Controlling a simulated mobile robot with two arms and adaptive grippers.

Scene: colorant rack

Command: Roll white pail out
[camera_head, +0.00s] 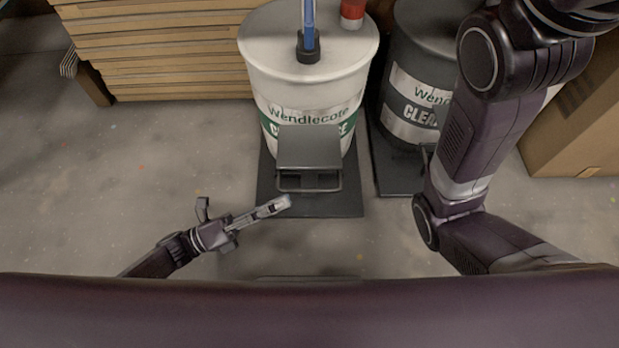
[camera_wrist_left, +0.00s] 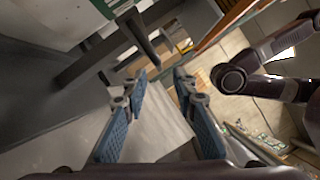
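The white pail (camera_head: 307,85), with a green and white Wendlecote label, stands upright on a dark flat dolly (camera_head: 335,203). A dark plate with a loop handle (camera_head: 310,188) is at the dolly's front. My left gripper (camera_head: 286,203) is just in front and to the left of the handle, low near the floor. In the left wrist view its two blue-padded fingers (camera_wrist_left: 160,85) are spread and empty, with dark bars of the handle frame (camera_wrist_left: 140,35) beyond the fingertips. My right arm crosses the right side of the head view; its gripper is not seen.
A dark pail (camera_head: 410,90) on its own dolly stands close at the right. A blue-handled item (camera_head: 309,25) and a red-topped container (camera_head: 352,12) are on the white lid. Stacked boards (camera_head: 165,55) stand left, a cardboard box (camera_head: 580,110) right. Floor at left is clear.

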